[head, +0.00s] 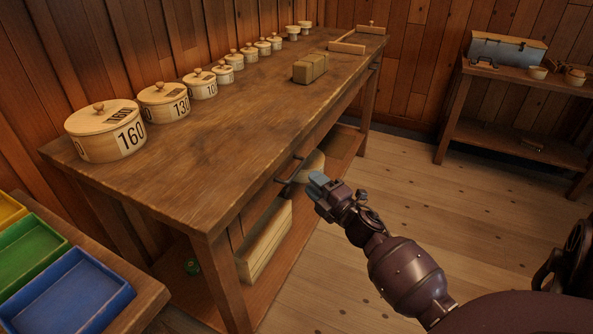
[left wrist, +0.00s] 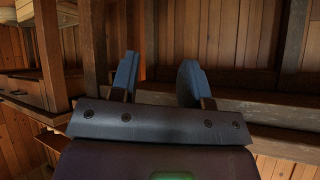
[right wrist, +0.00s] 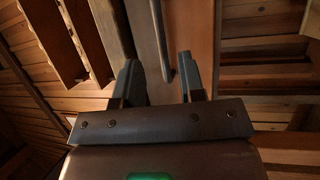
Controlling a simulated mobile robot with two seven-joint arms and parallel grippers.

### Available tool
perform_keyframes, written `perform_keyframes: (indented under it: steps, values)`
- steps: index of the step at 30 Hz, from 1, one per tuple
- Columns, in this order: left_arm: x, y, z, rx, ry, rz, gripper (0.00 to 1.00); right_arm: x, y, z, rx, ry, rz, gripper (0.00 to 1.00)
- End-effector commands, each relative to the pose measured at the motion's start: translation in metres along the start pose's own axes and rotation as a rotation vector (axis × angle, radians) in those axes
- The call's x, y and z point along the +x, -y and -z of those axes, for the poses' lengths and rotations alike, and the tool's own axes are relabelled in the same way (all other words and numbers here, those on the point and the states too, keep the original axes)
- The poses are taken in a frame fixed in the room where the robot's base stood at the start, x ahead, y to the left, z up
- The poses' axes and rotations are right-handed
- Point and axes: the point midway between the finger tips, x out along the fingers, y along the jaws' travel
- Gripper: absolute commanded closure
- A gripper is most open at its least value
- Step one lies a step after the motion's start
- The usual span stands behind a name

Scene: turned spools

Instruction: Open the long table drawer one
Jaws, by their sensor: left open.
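The long table (head: 215,135) runs away from me along the wall. A dark bar handle (head: 290,170) stands out from its front edge, under the top; the drawer front behind it is mostly hidden from the head view. My right gripper (head: 317,186) is just right of this handle. In the right wrist view the handle (right wrist: 160,40) runs between the two spread fingers, with gaps beside it, in front of a brown panel (right wrist: 195,30). My left gripper (left wrist: 158,80) shows only in the left wrist view, open and empty.
Numbered round lidded boxes (head: 105,130) and a brown block (head: 310,68) stand on the table. A pale crate (head: 265,245) is on its lower shelf. Coloured trays (head: 70,295) are at lower left. A side table (head: 520,75) stands at right; the floor (head: 420,200) between is clear.

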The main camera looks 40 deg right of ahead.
Motion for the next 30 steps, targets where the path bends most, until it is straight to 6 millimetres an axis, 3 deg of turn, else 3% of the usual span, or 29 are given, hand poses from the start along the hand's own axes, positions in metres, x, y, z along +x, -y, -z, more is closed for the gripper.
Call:
perform_keyframes:
  steps: [6, 12, 25, 30]
  values:
    - [0.000, -0.002, 0.000, 0.009, -0.002, -0.003, 0.57, 0.037, 0.003, 0.000, 0.001, -0.001, 0.003, 0.63]
    - [0.000, -0.003, 0.001, 0.016, -0.008, -0.004, 0.57, 0.059, 0.003, 0.000, 0.002, 0.000, 0.004, 0.63]
    - [0.002, -0.003, 0.002, 0.020, -0.012, -0.005, 0.57, 0.067, 0.001, 0.000, 0.002, 0.001, 0.002, 0.63]
    - [0.002, -0.003, 0.002, 0.020, -0.011, -0.005, 0.57, 0.067, 0.001, 0.000, 0.002, 0.001, 0.002, 0.88]
